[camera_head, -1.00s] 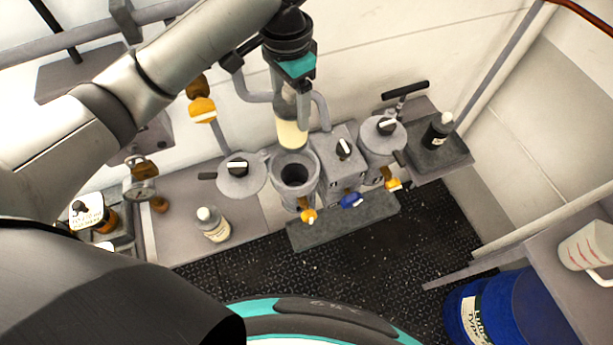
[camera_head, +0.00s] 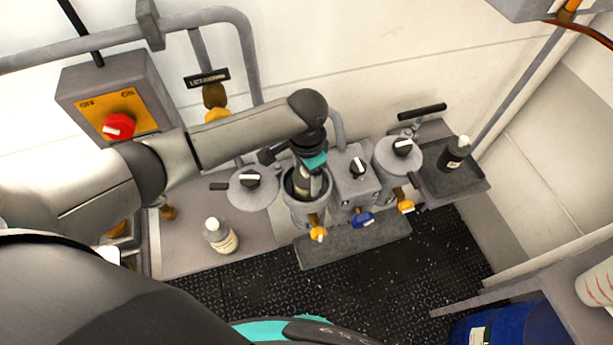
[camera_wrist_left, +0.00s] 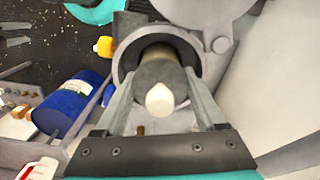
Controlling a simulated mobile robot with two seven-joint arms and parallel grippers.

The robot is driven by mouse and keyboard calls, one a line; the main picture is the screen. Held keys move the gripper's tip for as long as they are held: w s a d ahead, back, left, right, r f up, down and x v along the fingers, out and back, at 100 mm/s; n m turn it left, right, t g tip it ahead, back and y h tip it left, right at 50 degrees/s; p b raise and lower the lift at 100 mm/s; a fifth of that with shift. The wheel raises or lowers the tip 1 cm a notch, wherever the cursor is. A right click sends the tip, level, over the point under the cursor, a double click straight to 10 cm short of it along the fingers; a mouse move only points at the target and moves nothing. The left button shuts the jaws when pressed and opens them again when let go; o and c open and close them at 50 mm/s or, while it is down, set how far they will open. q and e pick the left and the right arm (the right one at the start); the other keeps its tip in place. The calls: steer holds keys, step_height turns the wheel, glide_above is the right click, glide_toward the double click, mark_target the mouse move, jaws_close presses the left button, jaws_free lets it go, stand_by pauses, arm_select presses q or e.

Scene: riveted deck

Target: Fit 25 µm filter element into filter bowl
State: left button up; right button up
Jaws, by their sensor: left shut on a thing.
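The filter element (camera_wrist_left: 160,98) is a cylinder with a pale tip, held between the fingers of my left gripper (camera_head: 306,188). The left wrist view shows my left gripper (camera_wrist_left: 162,110) shut on it. The open grey filter bowl (camera_head: 307,216) is below the gripper in the head view. The bowl's rim (camera_wrist_left: 124,62) shows around the element in the left wrist view. The element's lower part is inside the bowl's mouth, and its bottom end is hidden. I cannot tell whether it touches the bowl's floor. My right gripper is not in view.
A block with a selector knob (camera_head: 357,168) and a closed second bowl (camera_head: 398,158) stand to the right.

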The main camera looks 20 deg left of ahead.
arm_select(q)
steer(key=shift+f, duration=0.2)
steer(key=shift+f, duration=0.5)
steer(key=shift+f, duration=0.1)
steer(key=o, duration=1.2)
steer(key=shift+o, duration=0.2)
step_height(320, 180, up, 13)
steer(key=shift+r+p, duration=0.15)
steer(key=shift+p, duration=0.3)
